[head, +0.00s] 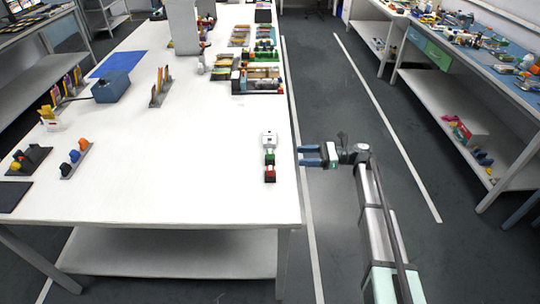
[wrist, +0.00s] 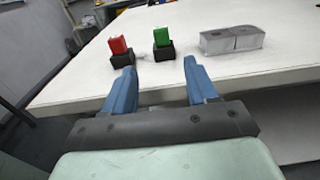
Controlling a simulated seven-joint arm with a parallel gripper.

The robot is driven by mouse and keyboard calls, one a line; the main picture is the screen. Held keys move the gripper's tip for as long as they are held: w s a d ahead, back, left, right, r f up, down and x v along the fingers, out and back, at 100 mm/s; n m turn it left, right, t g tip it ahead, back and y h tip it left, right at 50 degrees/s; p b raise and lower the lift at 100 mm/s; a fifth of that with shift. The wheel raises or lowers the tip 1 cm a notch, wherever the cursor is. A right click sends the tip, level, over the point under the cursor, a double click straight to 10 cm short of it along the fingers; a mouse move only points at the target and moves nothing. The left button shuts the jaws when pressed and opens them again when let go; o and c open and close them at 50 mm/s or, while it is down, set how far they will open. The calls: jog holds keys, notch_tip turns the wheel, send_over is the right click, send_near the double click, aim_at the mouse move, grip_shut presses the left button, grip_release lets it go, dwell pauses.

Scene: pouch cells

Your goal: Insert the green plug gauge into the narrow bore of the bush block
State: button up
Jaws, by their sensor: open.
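The green plug gauge (wrist: 161,37) stands upright in a small black holder (wrist: 163,53) near the table's edge; it also shows in the head view (head: 269,157). The pale bush block (wrist: 232,40) sits to its right in the wrist view, and beyond it in the head view (head: 268,138). I cannot make out its bores clearly. My gripper (head: 300,155) is open and empty, just off the table's right edge. Its blue fingers (wrist: 159,68) point toward the green gauge, which appears between them but farther off, not touched.
A red plug gauge (wrist: 119,46) stands in its own black holder on the other side of the green one; it also shows in the head view (head: 270,174). Trays of parts (head: 258,72) lie farther along the same table edge. The white tabletop (head: 210,170) left of the gauges is clear.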

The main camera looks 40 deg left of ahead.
jog(key=x, duration=0.4)
jog(key=r+x, duration=0.1)
jog(key=x, duration=0.9)
jog(key=shift+a+r, duration=0.2)
jog(key=shift+a, duration=0.1)
jog(key=c, duration=1.1)
jog(key=shift+o, duration=0.2)
notch_tip(320, 180, up, 10)
jog(key=w+a, duration=1)
jog(key=shift+f, duration=0.3)
jog(key=shift+a, duration=0.1)
